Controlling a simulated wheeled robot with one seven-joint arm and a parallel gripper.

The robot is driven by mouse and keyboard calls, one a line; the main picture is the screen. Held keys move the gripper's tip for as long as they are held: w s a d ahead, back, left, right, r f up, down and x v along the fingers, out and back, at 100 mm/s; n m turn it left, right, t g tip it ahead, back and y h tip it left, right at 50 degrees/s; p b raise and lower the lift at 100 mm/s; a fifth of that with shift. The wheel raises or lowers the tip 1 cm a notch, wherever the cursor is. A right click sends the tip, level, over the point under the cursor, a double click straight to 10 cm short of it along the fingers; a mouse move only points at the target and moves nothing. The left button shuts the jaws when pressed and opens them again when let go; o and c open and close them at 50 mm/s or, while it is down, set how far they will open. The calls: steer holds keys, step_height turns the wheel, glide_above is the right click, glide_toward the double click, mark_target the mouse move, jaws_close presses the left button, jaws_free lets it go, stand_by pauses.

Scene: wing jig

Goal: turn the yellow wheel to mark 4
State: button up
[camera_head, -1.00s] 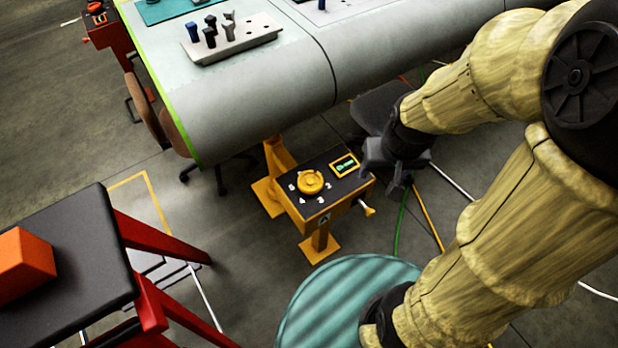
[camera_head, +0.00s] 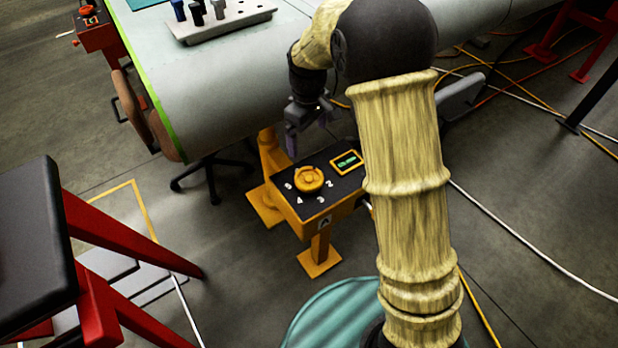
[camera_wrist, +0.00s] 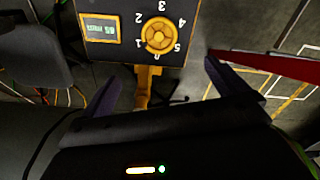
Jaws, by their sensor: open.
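The yellow wheel (camera_head: 309,179) sits on the dark top of a yellow-framed control box (camera_head: 285,207). I cannot tell which mark the wheel points to. My gripper (camera_head: 308,138) is open and empty, above and behind the box, apart from the wheel. Its two fingers show spread in the wrist view (camera_wrist: 160,88).
The grey wing (camera_head: 225,100) with a peg tray (camera_head: 222,20) lies behind the box, close to my gripper. A black-topped red stand (camera_head: 35,250) is at the left. Cables run over the floor at the right.

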mark_target(309, 176)
step_height(309, 176, down, 17)
steer(key=shift+f+b, duration=0.2)
steer(key=shift+b, duration=0.4)
steer(key=shift+w, duration=0.1)
steer(key=c, duration=1)
